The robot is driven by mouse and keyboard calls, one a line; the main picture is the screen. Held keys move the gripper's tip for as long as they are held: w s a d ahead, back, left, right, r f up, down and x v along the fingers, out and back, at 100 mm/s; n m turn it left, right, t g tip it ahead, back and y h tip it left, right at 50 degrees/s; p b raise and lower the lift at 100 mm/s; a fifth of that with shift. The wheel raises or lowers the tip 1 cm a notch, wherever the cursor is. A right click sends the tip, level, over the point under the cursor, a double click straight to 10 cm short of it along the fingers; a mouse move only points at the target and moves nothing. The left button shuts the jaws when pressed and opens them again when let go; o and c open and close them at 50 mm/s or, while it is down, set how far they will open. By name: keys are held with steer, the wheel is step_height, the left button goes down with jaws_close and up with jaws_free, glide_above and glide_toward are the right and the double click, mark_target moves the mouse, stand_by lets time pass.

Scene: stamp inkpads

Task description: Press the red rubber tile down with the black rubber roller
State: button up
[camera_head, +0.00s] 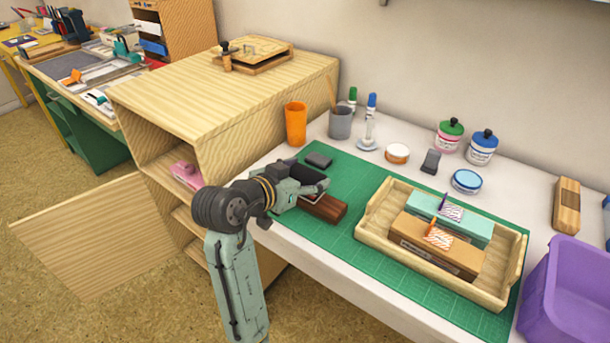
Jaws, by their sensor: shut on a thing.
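My gripper (314,187) is over the left part of the green mat, just above a dark reddish-brown block (328,209) lying on it. It is shut on a dark thing (309,172) that looks like the black rubber roller, mostly covered by the fingers. I cannot tell whether the roller touches the block. I cannot make out a separate red rubber tile; the gripper hides part of the block's top.
A wooden tray (379,222) with teal and brown boxes stands right on the green mat (310,228). A small dark pad (318,160) lies behind the gripper. An orange cup (296,124), grey cup (340,122) and wooden cabinet (225,85) stand behind and left. A purple bin (565,300) is right.

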steer(key=shift+r+p, duration=2.95)
steer(key=shift+r, duration=0.55)
